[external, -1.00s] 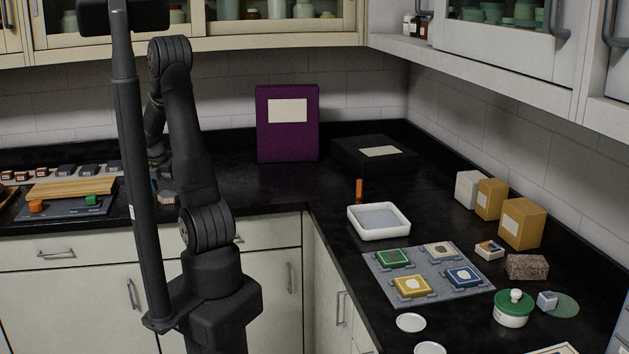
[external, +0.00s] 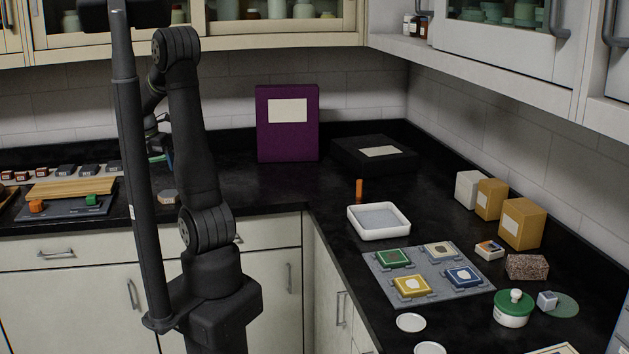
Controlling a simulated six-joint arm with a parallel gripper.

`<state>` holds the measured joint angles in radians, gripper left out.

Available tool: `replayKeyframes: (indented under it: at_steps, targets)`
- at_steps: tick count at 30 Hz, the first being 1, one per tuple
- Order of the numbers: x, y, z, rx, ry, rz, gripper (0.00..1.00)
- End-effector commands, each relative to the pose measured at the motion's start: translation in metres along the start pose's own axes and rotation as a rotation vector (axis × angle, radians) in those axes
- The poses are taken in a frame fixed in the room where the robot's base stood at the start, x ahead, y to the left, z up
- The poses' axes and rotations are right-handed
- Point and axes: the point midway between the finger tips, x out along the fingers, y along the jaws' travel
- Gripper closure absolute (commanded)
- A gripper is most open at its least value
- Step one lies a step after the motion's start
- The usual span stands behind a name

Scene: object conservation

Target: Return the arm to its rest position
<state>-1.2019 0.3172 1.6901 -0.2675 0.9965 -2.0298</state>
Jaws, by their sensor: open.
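My arm rises from its base in the left half of the external view and is folded back toward the counter. My gripper (external: 162,150) hangs behind the dark upright post, above the left counter. It is open and largely hidden by the post and my arm. A small tan and grey block (external: 168,197) lies on the counter below it, apart from it.
On the left counter is a grey board (external: 65,208) with an orange and a green block. A purple box (external: 287,123) and a black box (external: 374,154) stand at the back. A white tray (external: 379,221) and grey mat (external: 428,272) occupy the right counter.

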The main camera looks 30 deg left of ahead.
Motion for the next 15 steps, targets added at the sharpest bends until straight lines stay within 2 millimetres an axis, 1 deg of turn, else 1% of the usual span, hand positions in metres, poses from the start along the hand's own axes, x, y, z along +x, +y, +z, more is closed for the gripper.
replayKeyframes:
  at_steps: [5, 8, 15]
  targets:
    - [0.014, 0.000, 0.000, 0.000, 0.001, -0.003, 0.13]
    - [0.031, -0.001, 0.000, 0.000, 0.002, -0.004, 0.13]
    - [0.080, -0.001, 0.000, 0.001, 0.003, -0.005, 0.13]
